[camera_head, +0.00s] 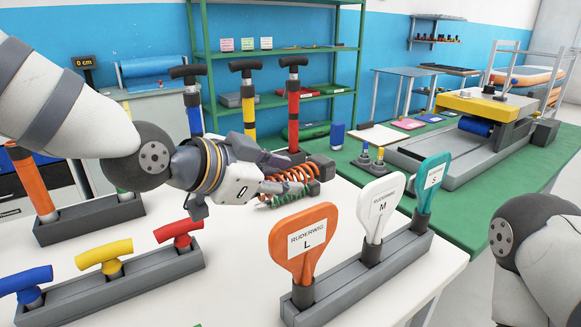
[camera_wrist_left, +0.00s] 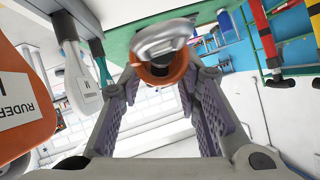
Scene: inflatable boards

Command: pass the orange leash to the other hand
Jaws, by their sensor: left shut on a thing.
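The orange leash (camera_head: 298,172) is a coil with dark ends, over the white table's back edge area. My left gripper (camera_head: 282,173) comes in from the left and is shut on the orange leash. In the left wrist view the leash (camera_wrist_left: 176,72) shows end-on as an orange ring with a grey piece in front, between the fingertips (camera_wrist_left: 160,82). Whether it still touches anything below is unclear. A green coil (camera_head: 285,198) lies just below and in front of it. My right arm shows at the lower right; its gripper is out of view.
A grey rack with orange, white and teal paddles (camera_head: 305,237) stands right of the coils. A rack of blue, yellow and red handles (camera_head: 104,255) is at the front left. Upright pumps (camera_head: 248,100) stand behind. A green table (camera_head: 460,205) lies to the right.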

